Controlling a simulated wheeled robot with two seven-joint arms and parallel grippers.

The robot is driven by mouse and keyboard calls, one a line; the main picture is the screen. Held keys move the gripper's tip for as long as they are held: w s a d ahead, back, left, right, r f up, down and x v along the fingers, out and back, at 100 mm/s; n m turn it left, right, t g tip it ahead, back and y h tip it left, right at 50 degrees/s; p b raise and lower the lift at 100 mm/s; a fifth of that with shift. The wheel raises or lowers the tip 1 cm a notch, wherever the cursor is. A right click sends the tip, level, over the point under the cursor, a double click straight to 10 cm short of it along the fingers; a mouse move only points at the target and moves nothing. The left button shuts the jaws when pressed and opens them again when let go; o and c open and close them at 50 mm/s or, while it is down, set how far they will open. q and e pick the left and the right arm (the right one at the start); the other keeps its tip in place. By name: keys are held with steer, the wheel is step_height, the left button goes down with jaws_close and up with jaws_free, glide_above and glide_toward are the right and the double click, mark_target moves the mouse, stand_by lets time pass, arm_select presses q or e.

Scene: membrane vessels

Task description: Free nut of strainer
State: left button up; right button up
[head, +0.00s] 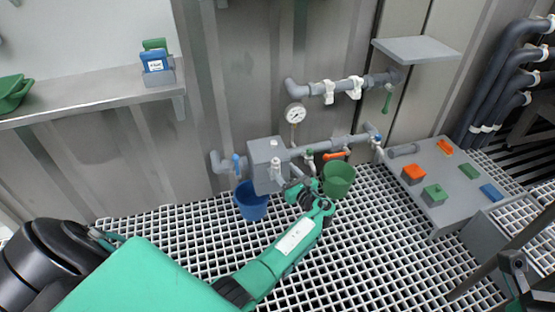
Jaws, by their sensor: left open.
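A grey pipe run on the wall carries a grey box-shaped housing (265,156), which I cannot surely tell to be the strainer. A small pale fitting (276,166) sits on the housing's front. The strainer's nut is too small or hidden to make out. My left gripper (298,186), on the green arm from the lower left, is open just below and right of the housing, close to the pipe run. I cannot tell whether it touches anything. A dark gripper-like part at the lower right edge seems to be my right gripper (514,266); its jaws are unclear.
A blue bucket (251,204) stands left of my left gripper, and a green bucket (338,181) to its right. A grey table (443,213) holds coloured blocks at right. The grated floor is mostly clear.

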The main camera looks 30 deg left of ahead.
arm_select(q)
steer(key=shift+p+v, duration=0.55)
steer(key=shift+v, duration=2.15)
